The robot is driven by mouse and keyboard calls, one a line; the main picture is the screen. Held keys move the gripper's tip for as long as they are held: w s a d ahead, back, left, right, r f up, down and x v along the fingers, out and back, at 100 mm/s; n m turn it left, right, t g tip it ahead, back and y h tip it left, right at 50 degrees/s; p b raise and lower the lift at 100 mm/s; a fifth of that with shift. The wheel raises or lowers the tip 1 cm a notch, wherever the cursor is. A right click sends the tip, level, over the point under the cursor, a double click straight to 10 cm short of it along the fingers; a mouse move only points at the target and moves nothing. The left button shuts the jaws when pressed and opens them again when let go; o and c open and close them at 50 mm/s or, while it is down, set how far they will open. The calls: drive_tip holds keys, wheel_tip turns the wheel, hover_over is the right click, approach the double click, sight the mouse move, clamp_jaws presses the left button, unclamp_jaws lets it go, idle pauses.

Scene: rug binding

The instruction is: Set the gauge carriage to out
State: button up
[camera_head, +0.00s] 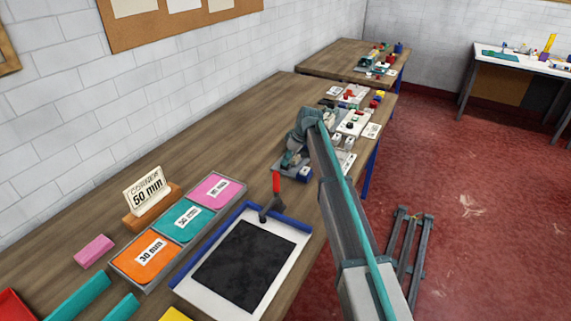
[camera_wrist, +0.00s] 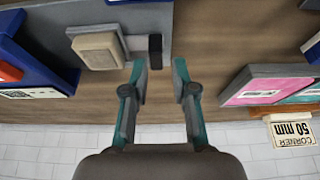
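My gripper (camera_wrist: 159,78) is open, with its two teal-and-grey fingers apart and bare wooden tabletop between them in the wrist view. Just beyond the left fingertip is a grey fixture (camera_wrist: 133,20) with a beige block (camera_wrist: 98,50) on it and a small black block (camera_wrist: 155,50) at its end. This may be the gauge with its carriage, but I cannot read any in or out mark. The fingers hold nothing. In the head view my gripper (camera_head: 291,160) is low over the table, small and partly hidden by my arm, beside a blue part (camera_head: 304,174).
In the wrist view a blue fixture (camera_wrist: 42,70) stands left and a pink-labelled tray (camera_wrist: 262,90) right. The head view shows a red-handled tool (camera_head: 276,185), a blue-edged board (camera_head: 290,229), a 50 mm card (camera_head: 146,189) and several small fixtures farther along the table.

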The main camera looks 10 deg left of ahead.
drive_tip(key=v, duration=0.8)
drive_tip(key=shift+d+r, duration=0.15)
drive_tip(key=shift+r, duration=0.15)
